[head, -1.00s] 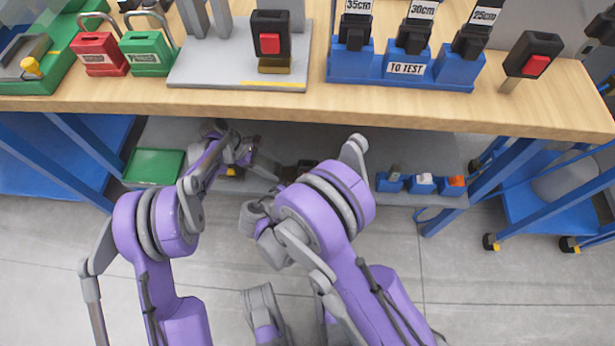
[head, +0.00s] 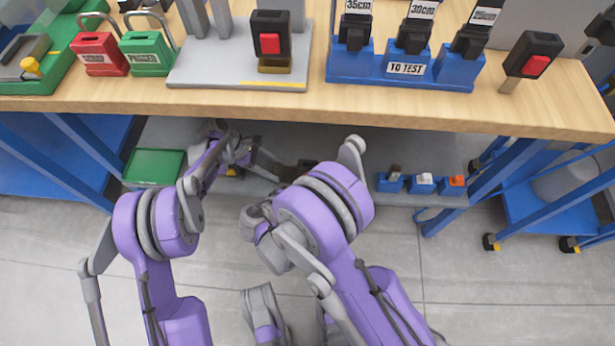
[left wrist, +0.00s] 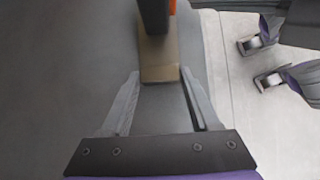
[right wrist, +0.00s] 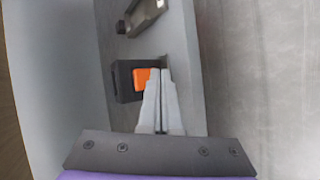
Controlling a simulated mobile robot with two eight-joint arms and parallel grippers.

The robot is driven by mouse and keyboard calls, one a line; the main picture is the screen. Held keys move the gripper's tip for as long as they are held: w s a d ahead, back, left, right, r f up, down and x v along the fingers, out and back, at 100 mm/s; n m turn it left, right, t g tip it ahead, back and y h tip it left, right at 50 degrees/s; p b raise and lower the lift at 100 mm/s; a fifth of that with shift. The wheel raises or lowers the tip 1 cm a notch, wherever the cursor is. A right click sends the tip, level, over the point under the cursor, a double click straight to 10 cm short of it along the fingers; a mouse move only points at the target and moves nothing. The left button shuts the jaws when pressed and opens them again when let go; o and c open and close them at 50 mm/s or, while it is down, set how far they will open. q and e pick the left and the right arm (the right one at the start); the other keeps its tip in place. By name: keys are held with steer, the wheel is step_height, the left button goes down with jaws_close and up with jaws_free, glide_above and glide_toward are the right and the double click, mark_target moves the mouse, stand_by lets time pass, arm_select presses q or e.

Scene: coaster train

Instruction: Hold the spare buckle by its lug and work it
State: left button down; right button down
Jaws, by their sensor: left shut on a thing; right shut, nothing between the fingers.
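The spare buckle's flat tan lug (left wrist: 160,58) is between the fingers of my left gripper (left wrist: 158,82) in the left wrist view. Its dark body (left wrist: 153,14) and a bit of orange run out of the top of that view. My left gripper also shows over the lower shelf in the head view (head: 268,164). In the right wrist view my right gripper (right wrist: 160,75) is shut and empty. Its tips are beside an orange button (right wrist: 142,78) on a black buckle (right wrist: 122,82); I cannot tell whether they touch it. My right arm hides its tips in the head view.
The lower grey shelf (head: 345,150) lies under the wooden bench edge (head: 420,108). A green tray (head: 153,167) is at its left and small blue holders (head: 422,184) are at its right. Buckles, padlocks and a blue test stand (head: 400,80) are on the bench.

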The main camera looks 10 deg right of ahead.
steer(key=shift+s, duration=0.1)
steer(key=s, duration=0.1)
steer(key=s+a, duration=0.1)
steer(key=s, duration=0.2)
steer(key=shift+s+a, duration=0.3)
steer(key=shift+s, duration=0.05)
stand_by(0.6)
arm_select(q)
steer(key=shift+c, duration=0.2)
jaws_free()
